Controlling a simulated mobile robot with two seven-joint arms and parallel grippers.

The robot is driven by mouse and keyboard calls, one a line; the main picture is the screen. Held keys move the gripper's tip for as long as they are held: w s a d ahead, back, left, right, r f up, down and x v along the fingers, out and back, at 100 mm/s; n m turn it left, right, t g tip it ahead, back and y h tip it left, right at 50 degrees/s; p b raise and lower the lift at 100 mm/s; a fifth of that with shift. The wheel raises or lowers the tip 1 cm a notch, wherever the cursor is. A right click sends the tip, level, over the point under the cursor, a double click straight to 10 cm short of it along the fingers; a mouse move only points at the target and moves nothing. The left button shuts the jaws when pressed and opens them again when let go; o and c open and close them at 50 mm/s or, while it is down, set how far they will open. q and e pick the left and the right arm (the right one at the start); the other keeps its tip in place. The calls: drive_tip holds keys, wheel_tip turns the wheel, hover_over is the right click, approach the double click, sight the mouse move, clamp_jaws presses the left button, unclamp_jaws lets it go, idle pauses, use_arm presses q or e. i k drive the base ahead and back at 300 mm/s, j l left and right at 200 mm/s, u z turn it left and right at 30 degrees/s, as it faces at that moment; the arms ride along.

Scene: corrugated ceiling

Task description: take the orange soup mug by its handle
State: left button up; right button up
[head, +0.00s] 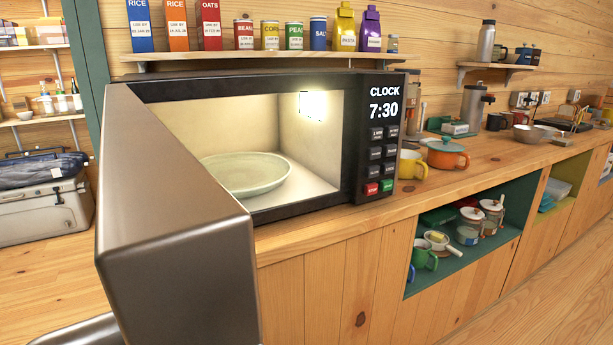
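The orange soup mug (447,158) stands upright on the wooden counter, to the right of the microwave. It has a teal lid with a small knob on top. A small handle seems to stick out at its right side, but it is too small to make out well. A yellow mug (412,165) stands just left of it, near the microwave's right side. Neither of my grippers shows in the head view.
The microwave (378,140) is open and lit, with a pale green plate (245,174) inside. Its door (175,210) swings out toward me at the left. Below, a teal shelf (490,254) holds mugs and jars.

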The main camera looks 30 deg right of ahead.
sight(438, 159)
drive_tip(key=z, duration=1.75)
